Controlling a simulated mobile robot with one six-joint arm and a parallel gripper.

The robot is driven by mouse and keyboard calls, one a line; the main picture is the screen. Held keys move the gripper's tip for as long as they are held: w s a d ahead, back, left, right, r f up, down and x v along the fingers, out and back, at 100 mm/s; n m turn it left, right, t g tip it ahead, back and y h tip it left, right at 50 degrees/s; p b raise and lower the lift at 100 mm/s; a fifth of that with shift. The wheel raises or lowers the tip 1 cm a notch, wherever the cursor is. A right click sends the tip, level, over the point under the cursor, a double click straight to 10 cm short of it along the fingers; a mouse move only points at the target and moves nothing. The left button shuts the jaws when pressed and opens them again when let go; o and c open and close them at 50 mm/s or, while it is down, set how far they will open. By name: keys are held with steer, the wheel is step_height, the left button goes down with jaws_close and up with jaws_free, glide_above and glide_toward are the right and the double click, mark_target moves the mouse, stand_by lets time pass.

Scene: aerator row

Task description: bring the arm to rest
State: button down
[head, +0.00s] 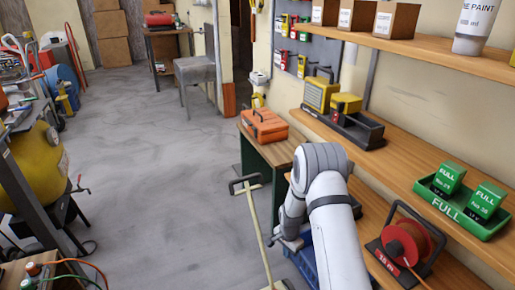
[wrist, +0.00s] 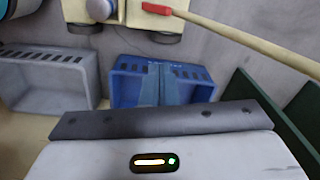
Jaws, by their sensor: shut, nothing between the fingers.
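My arm (head: 335,215) is white and grey and reaches down beside the wooden workbench at the right of the head view. My gripper (wrist: 158,72) points down in the wrist view, its two fingers together with nothing held. Its fingers lie in front of a blue crate (wrist: 122,92) in that view and hide its middle. I cannot tell the height between fingertips and crate. In the head view the gripper's end is small and partly hidden by the arm.
A cream pole with a black handle (head: 246,184) stands left of the arm. A grey crate (wrist: 45,82) sits beside the blue one. On the bench are a red cable reel (head: 407,242) and a green tray (head: 446,210). An orange toolbox (head: 264,126) is behind. Open floor (head: 150,170) lies left.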

steer(key=s+d+r+n+t+p, duration=0.15)
steer(key=s+r+p, duration=0.25)
steer(key=r, duration=1.3)
steer(key=s+d+r+n+g+p, duration=0.1)
steer(key=s+r+n+p, duration=0.25)
steer(key=r, duration=1.35)
steer(key=s+d+r+n+t+p, duration=0.1)
steer(key=s+r+n+p, duration=0.4)
steer(key=s+r, duration=1.5)
steer(key=s+p, duration=0.2)
steer(key=shift+s+d+r+t+p, duration=0.25)
steer(key=shift+t+p, duration=0.1)
